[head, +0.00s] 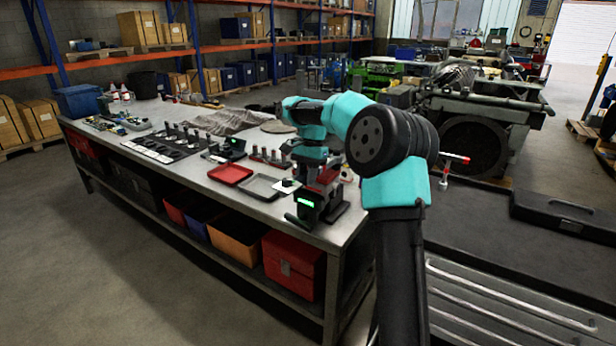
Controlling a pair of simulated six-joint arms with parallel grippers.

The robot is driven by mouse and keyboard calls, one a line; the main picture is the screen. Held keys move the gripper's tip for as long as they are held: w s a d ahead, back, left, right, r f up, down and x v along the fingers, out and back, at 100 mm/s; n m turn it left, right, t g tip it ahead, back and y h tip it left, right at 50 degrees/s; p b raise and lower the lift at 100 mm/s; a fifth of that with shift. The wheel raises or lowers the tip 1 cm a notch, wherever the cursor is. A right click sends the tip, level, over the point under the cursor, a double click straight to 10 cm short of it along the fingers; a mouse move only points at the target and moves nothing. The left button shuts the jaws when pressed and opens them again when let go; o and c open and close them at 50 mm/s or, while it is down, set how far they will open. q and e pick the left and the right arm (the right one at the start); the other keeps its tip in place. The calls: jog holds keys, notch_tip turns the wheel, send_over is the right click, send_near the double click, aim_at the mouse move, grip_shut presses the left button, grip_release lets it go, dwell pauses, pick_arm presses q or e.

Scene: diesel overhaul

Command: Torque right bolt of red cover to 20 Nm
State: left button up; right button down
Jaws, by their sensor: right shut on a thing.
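My right gripper (317,184) points down at the right end of the workbench, under my teal and black wrist. It is shut on a dark and red tool, which is small and partly hidden by the jaws. A dark device with a lit green display (305,203) is right beside the gripper at the bench edge; I cannot tell if it is part of the held tool. I cannot make out the red cover or its right bolt. The dark engine (475,125) stands behind my arm, partly hidden. My left gripper is not in view.
The workbench (255,217) carries a red tray (230,174), a grey tray (261,187), a second green-display device (234,143) and several small tools. A red-tipped rod (455,157) shows right of my elbow. A black case (565,212) lies on the dark surface at right.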

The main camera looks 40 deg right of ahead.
jog(key=shift+w+a, duration=0.15)
jog(key=shift+w, duration=0.35)
jog(key=shift+w+m, duration=0.25)
jog(key=shift+m, duration=0.05)
jog(key=shift+w, duration=0.15)
jog(key=shift+w+a+m, duration=0.1)
jog(key=shift+w+m, duration=0.2)
dwell(0.6)
jog(key=shift+w, duration=0.1)
jog(key=shift+w+m+t, duration=0.3)
jog(key=shift+w, duration=0.1)
jog(key=shift+w+m, duration=0.3)
jog(key=shift+w, duration=0.05)
